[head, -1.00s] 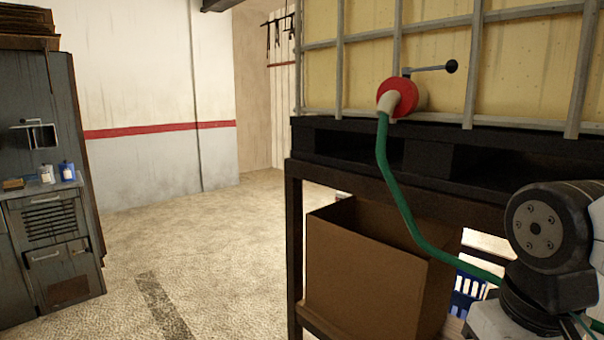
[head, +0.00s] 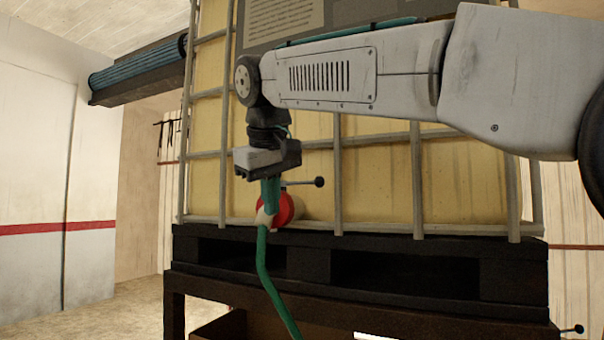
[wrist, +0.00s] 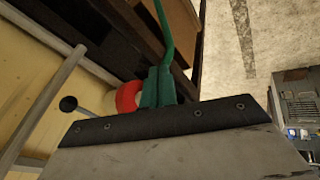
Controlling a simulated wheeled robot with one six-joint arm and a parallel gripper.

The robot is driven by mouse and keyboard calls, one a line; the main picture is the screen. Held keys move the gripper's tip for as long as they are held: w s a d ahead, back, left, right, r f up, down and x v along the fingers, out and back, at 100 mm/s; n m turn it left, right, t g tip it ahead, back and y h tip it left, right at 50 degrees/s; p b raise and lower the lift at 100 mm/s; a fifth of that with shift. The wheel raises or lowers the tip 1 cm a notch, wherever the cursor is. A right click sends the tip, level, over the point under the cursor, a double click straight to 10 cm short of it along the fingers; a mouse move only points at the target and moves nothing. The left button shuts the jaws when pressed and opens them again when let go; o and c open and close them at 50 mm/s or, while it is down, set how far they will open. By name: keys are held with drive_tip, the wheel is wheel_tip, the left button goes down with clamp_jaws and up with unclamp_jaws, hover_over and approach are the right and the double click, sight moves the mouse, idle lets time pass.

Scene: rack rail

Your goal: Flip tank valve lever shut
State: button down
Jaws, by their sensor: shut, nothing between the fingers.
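The tank (head: 375,185) is a pale yellow block in a grey bar cage. Its valve (head: 284,208) has a red round collar low on the front, with a green hose (head: 264,270) hanging from its pale spout. The lever (head: 300,183) sticks out to the right, about level, ending in a black knob (head: 319,182). My gripper (head: 270,208) points down, shut and empty, in front of the valve and left of the knob; it partly hides the valve and lever base. In the wrist view the green fingers (wrist: 158,88) overlap the red collar (wrist: 128,97); the knob (wrist: 68,103) is apart. Contact cannot be told.
The tank stands on a black pallet (head: 400,272) over a dark brown frame (head: 230,310). Cage bars (head: 337,180) lie close behind my gripper. Open floor (head: 110,318) is at the left. A grey cabinet (wrist: 298,105) is far off in the wrist view.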

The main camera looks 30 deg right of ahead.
sight(300, 183)
wheel_tip(300, 183, up, 14)
drive_tip(key=d+t+h, duration=0.1)
drive_tip(key=d, duration=0.1)
drive_tip(key=w+d+f, duration=0.5)
drive_tip(key=d+f, duration=0.2)
drive_tip(key=f, duration=0.1)
drive_tip(key=shift+w+f+m, duration=0.15)
drive_tip(key=shift+w+m, duration=0.05)
drive_tip(key=shift+m, duration=0.1)
